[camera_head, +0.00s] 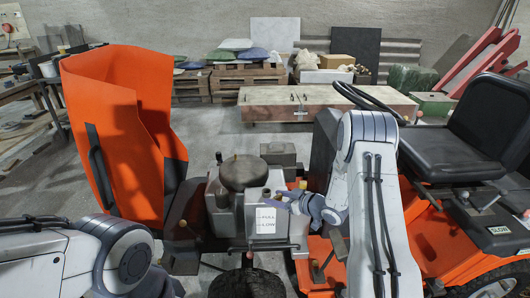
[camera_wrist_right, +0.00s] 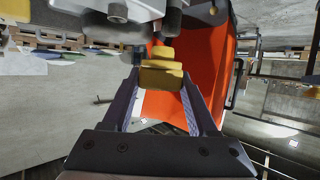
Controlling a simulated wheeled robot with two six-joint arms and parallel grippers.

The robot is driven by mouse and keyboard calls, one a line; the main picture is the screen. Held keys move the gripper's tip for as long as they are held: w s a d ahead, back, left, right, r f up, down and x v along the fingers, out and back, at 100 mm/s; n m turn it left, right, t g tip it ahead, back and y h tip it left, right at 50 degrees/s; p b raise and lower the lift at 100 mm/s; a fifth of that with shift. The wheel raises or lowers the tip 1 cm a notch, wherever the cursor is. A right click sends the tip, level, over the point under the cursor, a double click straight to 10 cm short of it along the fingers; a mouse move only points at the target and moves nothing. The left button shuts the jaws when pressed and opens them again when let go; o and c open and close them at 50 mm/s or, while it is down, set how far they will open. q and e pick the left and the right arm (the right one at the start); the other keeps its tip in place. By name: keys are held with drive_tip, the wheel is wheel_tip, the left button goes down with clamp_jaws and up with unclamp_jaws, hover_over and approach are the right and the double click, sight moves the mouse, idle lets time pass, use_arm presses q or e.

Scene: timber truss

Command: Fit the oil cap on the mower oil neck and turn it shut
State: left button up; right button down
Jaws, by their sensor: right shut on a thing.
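The yellow oil cap (camera_wrist_right: 161,78) is between the fingertips of my right gripper (camera_wrist_right: 160,80) in the right wrist view. The gripper is shut on it. In the head view, my right gripper (camera_head: 286,199) is at the right side of the grey mower engine (camera_head: 238,205), beside its white level label (camera_head: 265,220). The cap is too small there to make out clearly. In the wrist view, a dark stub (camera_wrist_right: 166,26) on the grey engine underside lies beyond the cap; I cannot tell if it is the oil neck. My left gripper is out of view; only my left arm shows.
The raised orange hood (camera_head: 118,135) stands left of the engine. The black seat (camera_head: 470,130) and steering wheel (camera_head: 368,102) are to the right. A long timber-sided box (camera_head: 325,105) and stacked pallets (camera_head: 235,82) stand behind, with open floor between.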

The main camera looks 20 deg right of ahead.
drive_tip(key=w+d+r+m+h+p, duration=0.1)
drive_tip(key=w+r+m+h, duration=0.2)
drive_tip(key=w, duration=0.5)
drive_tip(key=w+r+m+h+p, duration=0.2)
drive_tip(key=w+r+m+h, duration=0.1)
drive_tip(key=w+m+h, duration=0.2)
drive_tip(key=w+h, duration=0.2)
drive_tip(key=w, duration=0.1)
drive_tip(key=shift+d+r+m+t, duration=0.25)
drive_tip(key=shift+d+m+t, duration=0.15)
wheel_tip(320, 180, down, 12)
drive_tip(key=b, duration=0.9)
drive_tip(key=shift+r, duration=0.1)
drive_tip(key=shift+b, duration=0.5)
idle(0.3)
